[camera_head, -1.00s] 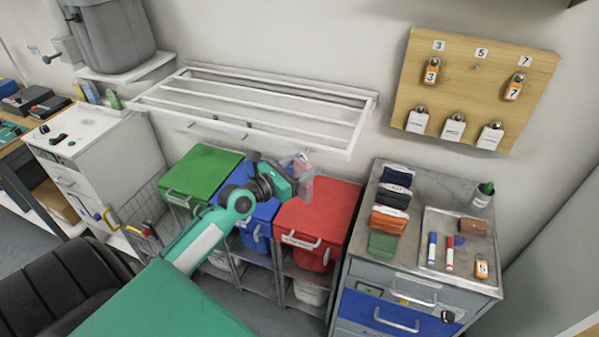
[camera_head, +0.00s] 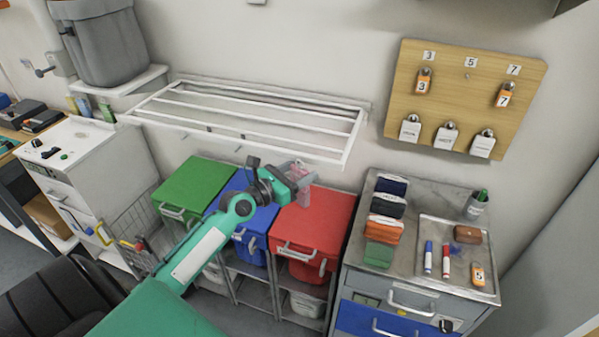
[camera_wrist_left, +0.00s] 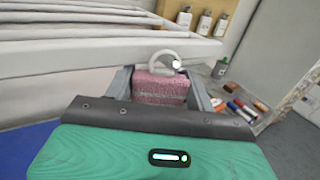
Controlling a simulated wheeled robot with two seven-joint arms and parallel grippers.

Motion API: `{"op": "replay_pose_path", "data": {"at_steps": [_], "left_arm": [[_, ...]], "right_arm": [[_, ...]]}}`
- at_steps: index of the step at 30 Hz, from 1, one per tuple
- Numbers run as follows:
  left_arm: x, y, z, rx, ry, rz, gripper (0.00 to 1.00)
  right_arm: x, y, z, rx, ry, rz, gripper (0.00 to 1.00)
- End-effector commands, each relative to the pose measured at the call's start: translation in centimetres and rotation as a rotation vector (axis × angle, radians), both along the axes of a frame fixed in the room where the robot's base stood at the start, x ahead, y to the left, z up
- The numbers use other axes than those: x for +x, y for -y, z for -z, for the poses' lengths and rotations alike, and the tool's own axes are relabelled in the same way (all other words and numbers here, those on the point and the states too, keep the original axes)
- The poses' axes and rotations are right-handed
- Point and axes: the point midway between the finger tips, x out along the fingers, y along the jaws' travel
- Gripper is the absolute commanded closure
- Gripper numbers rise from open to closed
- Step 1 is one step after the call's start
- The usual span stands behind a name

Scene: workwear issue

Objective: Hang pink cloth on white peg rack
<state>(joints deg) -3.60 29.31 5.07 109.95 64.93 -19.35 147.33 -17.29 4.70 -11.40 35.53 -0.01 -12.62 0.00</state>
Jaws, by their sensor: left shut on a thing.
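The pink cloth (camera_head: 303,190) is a small folded bundle in my left gripper (camera_head: 301,178), in front of the wall below the right part of the white peg rack (camera_head: 355,133). In the left wrist view the cloth (camera_wrist_left: 160,88) sits between the two grey fingers, which are shut on it. A pale curved loop (camera_wrist_left: 160,56) shows just above the cloth; I cannot tell whether it belongs to the cloth or is a peg. The rack's rails (camera_wrist_left: 80,57) fill the upper left there. Small pegs show under the rack's front. My right gripper is not in view.
Green (camera_head: 200,188), blue (camera_head: 262,217) and red (camera_head: 318,222) bins stand below the rack. A grey drawer cabinet (camera_head: 400,277) with folded cloths and a tray is at the right. A wooden padlock board (camera_head: 445,95) hangs on the wall above it.

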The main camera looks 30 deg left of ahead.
Motion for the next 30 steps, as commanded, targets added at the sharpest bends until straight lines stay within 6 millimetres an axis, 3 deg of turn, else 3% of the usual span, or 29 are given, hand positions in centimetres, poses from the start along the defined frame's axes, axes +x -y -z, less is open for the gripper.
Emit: {"op": "replay_pose_path", "data": {"at_steps": [8, 9, 12, 23, 30], "left_arm": [[0.0, 0.1, 0.0, 0.000, 0.000, 0.002, 0.70], [-0.1, 0.1, 0.0, 0.000, 0.001, 0.002, 0.39], [-0.1, 0.1, 0.0, 0.000, 0.000, 0.002, 0.20], [-0.3, 0.0, 0.1, -0.001, -0.001, 0.002, 0.20], [-3.1, -0.7, 0.4, 0.000, -0.002, 0.002, 0.20]], "right_arm": [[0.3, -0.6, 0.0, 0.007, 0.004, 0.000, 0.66], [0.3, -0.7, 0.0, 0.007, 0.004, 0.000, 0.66], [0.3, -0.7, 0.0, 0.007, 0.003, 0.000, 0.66], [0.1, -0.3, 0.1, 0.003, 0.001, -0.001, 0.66], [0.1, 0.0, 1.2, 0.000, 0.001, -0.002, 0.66]]}}
